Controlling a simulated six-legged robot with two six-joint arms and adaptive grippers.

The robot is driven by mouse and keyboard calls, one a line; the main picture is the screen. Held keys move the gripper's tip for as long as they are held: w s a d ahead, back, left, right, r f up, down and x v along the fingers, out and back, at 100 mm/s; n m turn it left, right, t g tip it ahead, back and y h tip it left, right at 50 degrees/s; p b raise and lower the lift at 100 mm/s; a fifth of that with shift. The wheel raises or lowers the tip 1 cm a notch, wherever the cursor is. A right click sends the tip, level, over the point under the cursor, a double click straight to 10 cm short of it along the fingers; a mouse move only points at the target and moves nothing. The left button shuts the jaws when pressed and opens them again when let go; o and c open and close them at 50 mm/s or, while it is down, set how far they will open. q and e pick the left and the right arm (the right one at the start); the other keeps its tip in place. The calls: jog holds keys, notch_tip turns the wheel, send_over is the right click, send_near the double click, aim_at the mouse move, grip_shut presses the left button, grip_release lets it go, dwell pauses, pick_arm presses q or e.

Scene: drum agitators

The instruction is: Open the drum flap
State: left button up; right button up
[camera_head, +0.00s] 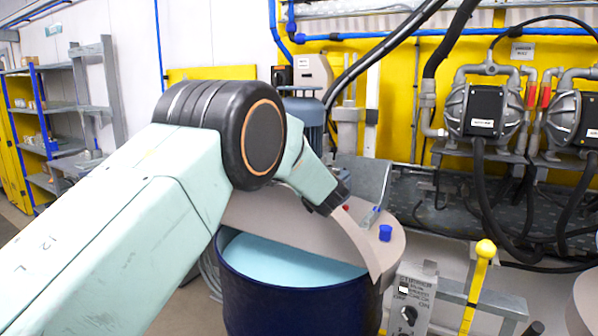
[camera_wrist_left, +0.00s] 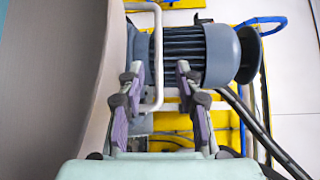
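The dark blue drum (camera_head: 290,305) stands at the bottom middle of the head view, with light blue contents (camera_head: 290,262) showing through its open front. The beige flap (camera_head: 285,220) appears raised and tilted above this opening; my arm partly covers it. In the left wrist view the flap (camera_wrist_left: 85,60) fills the left side, with a pale bar handle (camera_wrist_left: 159,60) on it. My left gripper (camera_wrist_left: 157,78) is open, its fingers apart on either side of the handle's bar. I cannot tell whether they touch it. In the head view its fingers are mostly hidden. My right gripper is out of view.
A grey-blue motor (camera_wrist_left: 180,55) stands close behind the handle. A control box (camera_head: 408,305) and a yellow-knobbed lever (camera_head: 483,255) stand right of the drum. Pumps (camera_head: 485,110) with black hoses line the yellow wall. Shelves (camera_head: 50,125) stand far left.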

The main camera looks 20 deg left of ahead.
pick_arm(q)
jog(key=shift+v, duration=1.75)
jog(key=shift+d+f, duration=0.1)
jog(key=shift+d, duration=0.05)
